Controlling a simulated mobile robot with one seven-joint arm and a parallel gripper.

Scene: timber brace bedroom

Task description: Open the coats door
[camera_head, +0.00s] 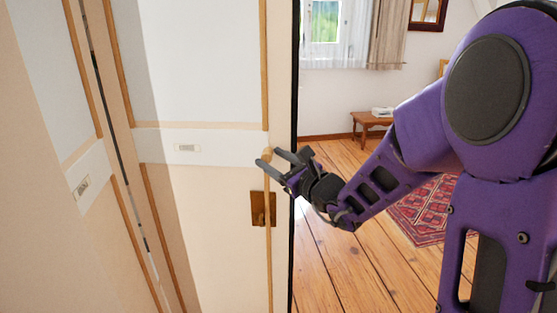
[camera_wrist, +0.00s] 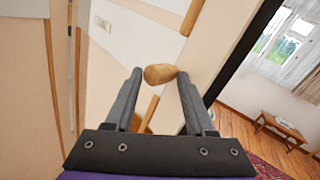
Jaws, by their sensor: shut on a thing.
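A tall pale door (camera_head: 205,220) with white panels and thin wooden trim stands in front of me. A small label plate (camera_head: 187,148) is on its cross band; its writing is too small to read. A rounded wooden knob (camera_wrist: 159,74) is near the door's right edge. My gripper (camera_head: 270,158) reaches in from the right, its two dark fingers shut on the knob, one on each side in the wrist view. A brown metal plate (camera_head: 258,208) is on the door below the knob. I cannot tell whether the door is ajar.
A similar panel (camera_head: 40,200) with a label plate (camera_head: 82,187) stands at left, at an angle, past a dark gap. To the right are a wooden floor (camera_head: 325,260), a red patterned rug (camera_head: 415,215), a low wooden table (camera_head: 370,119) and a curtained window (camera_head: 324,22).

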